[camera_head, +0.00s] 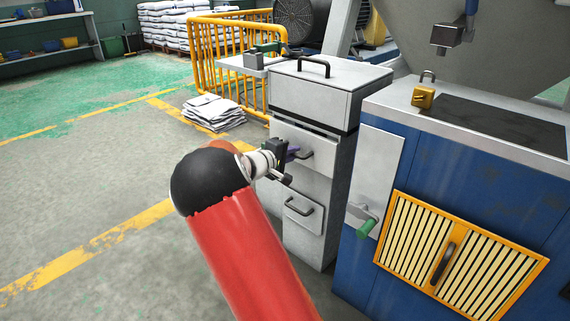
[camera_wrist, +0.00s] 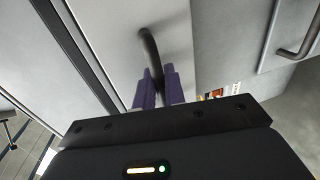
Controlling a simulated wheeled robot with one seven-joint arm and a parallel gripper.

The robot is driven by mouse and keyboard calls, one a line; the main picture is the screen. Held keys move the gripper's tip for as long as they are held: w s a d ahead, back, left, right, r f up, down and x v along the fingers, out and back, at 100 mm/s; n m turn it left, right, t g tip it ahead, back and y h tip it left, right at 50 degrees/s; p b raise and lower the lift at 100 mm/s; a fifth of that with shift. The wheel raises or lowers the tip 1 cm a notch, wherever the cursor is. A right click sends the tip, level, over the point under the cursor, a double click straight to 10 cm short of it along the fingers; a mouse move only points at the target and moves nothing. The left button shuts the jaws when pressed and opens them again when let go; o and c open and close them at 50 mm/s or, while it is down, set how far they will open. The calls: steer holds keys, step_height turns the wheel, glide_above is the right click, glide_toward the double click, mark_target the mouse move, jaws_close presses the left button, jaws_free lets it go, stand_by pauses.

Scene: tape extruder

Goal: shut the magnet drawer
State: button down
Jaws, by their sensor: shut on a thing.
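A light grey cabinet stands in the middle of the head view, with a front panel (camera_head: 321,147) bearing a dark curved handle (camera_head: 304,155), apparently the magnet drawer. My gripper (camera_head: 293,154) reaches it from the left. In the wrist view its two purple fingers (camera_wrist: 155,88) are closed around the dark handle (camera_wrist: 150,45), one on each side, in front of the grey drawer face (camera_wrist: 188,45). A dark seam runs along the panel's edge. How far the drawer stands out is hard to tell.
A lower drawer (camera_head: 304,225) with its own handle is just below. The cabinet's grey top box (camera_head: 310,90) also has a handle. The floor to the left is open.

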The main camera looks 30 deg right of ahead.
steer(key=c, duration=1.6)
jaws_free()
steer(key=shift+a, duration=0.15)
steer(key=v, duration=0.7)
steer(key=shift+s+a, duration=0.15)
steer(key=shift+a, duration=0.15)
